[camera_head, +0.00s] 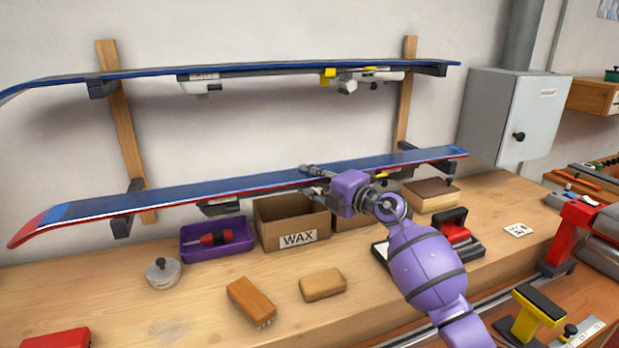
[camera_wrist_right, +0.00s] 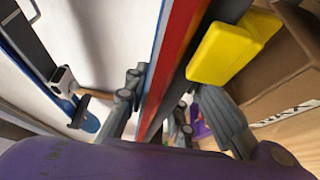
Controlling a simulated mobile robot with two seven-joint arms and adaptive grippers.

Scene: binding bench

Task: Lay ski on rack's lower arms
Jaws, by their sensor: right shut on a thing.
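The blue ski with red edges (camera_head: 190,196) lies across the rack's lower arms, bindings facing down. The left lower arm (camera_head: 121,228) and right lower arm (camera_head: 447,166) show beneath and in front of it. I cannot tell whether the ski touches both arms. My right gripper (camera_head: 312,181) is shut on the ski right of its middle, one finger above and one below. In the right wrist view the ski (camera_wrist_right: 180,50) runs between the fingers (camera_wrist_right: 172,112), beside a yellow binding part (camera_wrist_right: 222,50). My left gripper is not in view.
A second ski (camera_head: 250,69) rests on the upper arms. Below the lower ski stand a purple tray (camera_head: 190,250), a WAX box (camera_head: 275,243) and other boxes. A brush (camera_head: 250,302), a cork block (camera_head: 322,285) and a round weight (camera_head: 163,272) lie on the bench. A grey cabinet (camera_head: 495,105) hangs right.

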